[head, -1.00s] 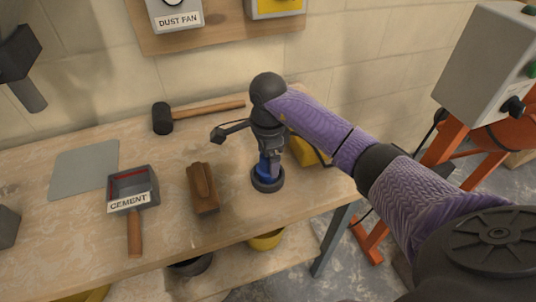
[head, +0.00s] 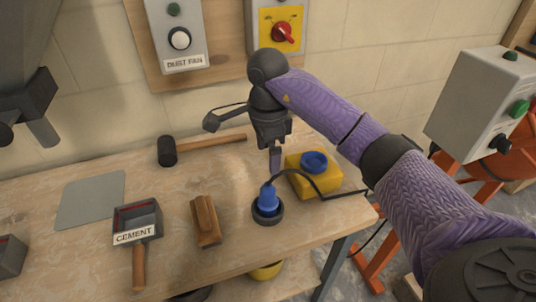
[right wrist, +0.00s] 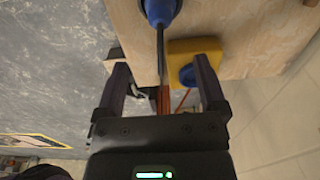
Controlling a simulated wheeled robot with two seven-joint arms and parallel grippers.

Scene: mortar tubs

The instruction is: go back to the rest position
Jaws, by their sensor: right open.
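My right gripper (head: 275,158) is open and empty. It hangs above the back part of the bench, above and slightly behind a blue plug (head: 268,199). The plug stands upright in a dark round holder (head: 268,217), with a black cable (head: 318,182) running off to the right. In the right wrist view the open fingers (right wrist: 162,78) point towards the bench, and the blue plug (right wrist: 160,10) shows beyond them at the top. Part of my left arm's end (head: 30,105) shows at the left edge; its jaw state is unclear.
A yellow box with a blue cap (head: 325,178) stands right of the plug. A wooden float (head: 206,222), a cement scoop (head: 137,222), a mallet (head: 167,151) and a grey plate (head: 90,200) lie on the bench (head: 80,262). A wall panel (head: 222,60) and a grey control box (head: 480,105) are nearby.

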